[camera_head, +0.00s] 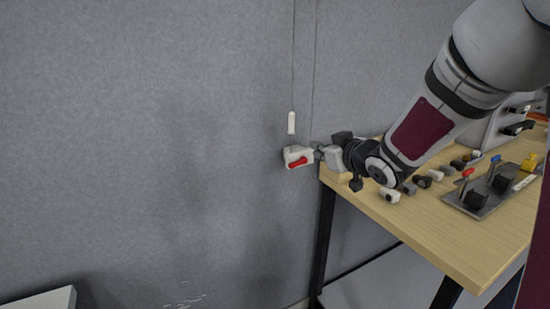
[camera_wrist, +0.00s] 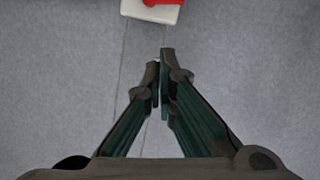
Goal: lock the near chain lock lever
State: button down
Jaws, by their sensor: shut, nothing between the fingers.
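The chain lock is a small white block (camera_head: 297,152) on the grey wall, left of the table's corner. Its red lever (camera_head: 298,162) lies across the block's lower front, rising slightly toward the right. My gripper (camera_head: 317,152) is just right of the block; whether it touches cannot be told there. In the wrist view the white block (camera_wrist: 137,10) and red lever (camera_wrist: 163,2) are cut off by the top edge. There my gripper (camera_wrist: 160,60) is shut and empty, with its tips a little below the block and apart from it in the picture.
Thin cords run along the wall, with a white pull (camera_head: 291,122) above the lock. The wooden table (camera_head: 440,236) at right bears several small knobs and a grey switch plate (camera_head: 468,203) beneath and beside my arm. Left of the lock, the wall is clear.

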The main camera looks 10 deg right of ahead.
aim_at(292, 156)
jog(key=shift+w+a+f+n+y, duration=0.2)
jog(key=shift+w+a+n+y, duration=0.1)
jog(key=shift+w+a+y, duration=0.25)
jog(key=x, duration=0.3)
jog(key=f+b+x, duration=0.1)
jog(key=x, duration=0.3)
jog(key=f+x, duration=0.1)
jog(key=x, duration=0.2)
jog(key=shift+w+d+f, duration=0.1)
jog(key=shift+d+f, duration=0.05)
jog(key=shift+d, duration=0.05)
jog(key=shift+d+f, duration=0.1)
jog(key=shift+f, duration=0.55)
jog(key=shift+w+f+b, duration=0.1)
jog(key=shift+f+b, duration=0.05)
jog(key=shift+b, duration=0.6)
